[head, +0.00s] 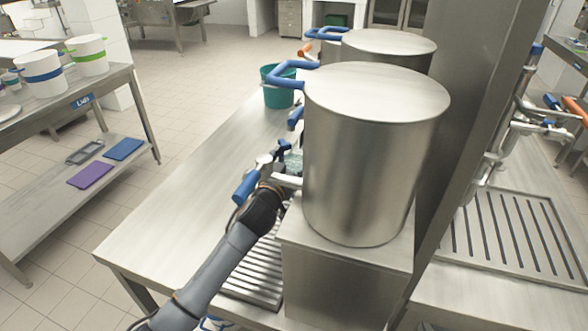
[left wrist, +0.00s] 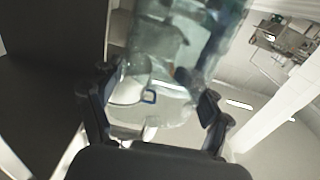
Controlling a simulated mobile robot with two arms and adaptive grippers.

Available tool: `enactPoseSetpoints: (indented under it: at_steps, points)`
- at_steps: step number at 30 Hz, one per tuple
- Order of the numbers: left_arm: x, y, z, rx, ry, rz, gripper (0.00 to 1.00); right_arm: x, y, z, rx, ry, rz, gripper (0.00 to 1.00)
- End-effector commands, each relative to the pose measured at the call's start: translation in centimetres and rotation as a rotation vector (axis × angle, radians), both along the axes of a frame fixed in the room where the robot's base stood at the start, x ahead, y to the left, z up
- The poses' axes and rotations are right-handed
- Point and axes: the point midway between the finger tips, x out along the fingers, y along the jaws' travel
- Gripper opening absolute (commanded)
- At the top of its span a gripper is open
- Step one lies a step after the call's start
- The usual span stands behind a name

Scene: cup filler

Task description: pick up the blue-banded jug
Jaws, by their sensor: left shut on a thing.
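My left gripper (head: 284,170) reaches in beside the front steel pot, partly hidden behind the tap fittings. It is shut on a clear, bluish jug (head: 293,161), of which only a small part shows left of the pot. In the left wrist view the see-through jug (left wrist: 165,45) fills the space between the two fingers of the left gripper (left wrist: 158,108). A darker blue strip shows along the jug's upper right side there. The jug's base and rim cannot be made out clearly. My right gripper is not in view.
A large steel pot (head: 360,150) stands on a steel block (head: 345,280), with a second pot (head: 390,43) behind. A blue tap handle (head: 245,187) is close to my gripper. A slotted drip tray (head: 255,280) lies below. The bench's left part (head: 185,215) is clear.

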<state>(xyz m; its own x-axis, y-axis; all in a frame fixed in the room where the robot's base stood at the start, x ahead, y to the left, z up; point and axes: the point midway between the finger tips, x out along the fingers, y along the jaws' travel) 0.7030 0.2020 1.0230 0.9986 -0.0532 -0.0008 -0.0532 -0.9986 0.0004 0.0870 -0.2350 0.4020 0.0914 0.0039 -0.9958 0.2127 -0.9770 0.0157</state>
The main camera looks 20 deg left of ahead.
Motion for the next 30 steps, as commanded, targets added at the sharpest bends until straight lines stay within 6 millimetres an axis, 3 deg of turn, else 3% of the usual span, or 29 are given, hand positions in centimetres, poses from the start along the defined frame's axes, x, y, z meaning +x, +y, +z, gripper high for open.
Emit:
enactPoseSetpoints:
  at_steps: [3, 11, 21, 30]
  points:
    - [0.0, 0.0, 2.8, 0.002, -0.009, -0.001, 0.26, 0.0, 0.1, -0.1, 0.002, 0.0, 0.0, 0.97]
    - [0.2, 5.9, 2.2, 0.007, -0.005, 0.004, 0.26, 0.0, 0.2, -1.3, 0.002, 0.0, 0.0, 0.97]
    - [0.5, 15.2, 2.2, 0.008, -0.004, 0.003, 0.26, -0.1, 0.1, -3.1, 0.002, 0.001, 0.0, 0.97]
    - [0.7, 19.2, 2.3, 0.003, -0.005, 0.0, 0.26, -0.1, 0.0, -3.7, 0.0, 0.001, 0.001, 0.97]
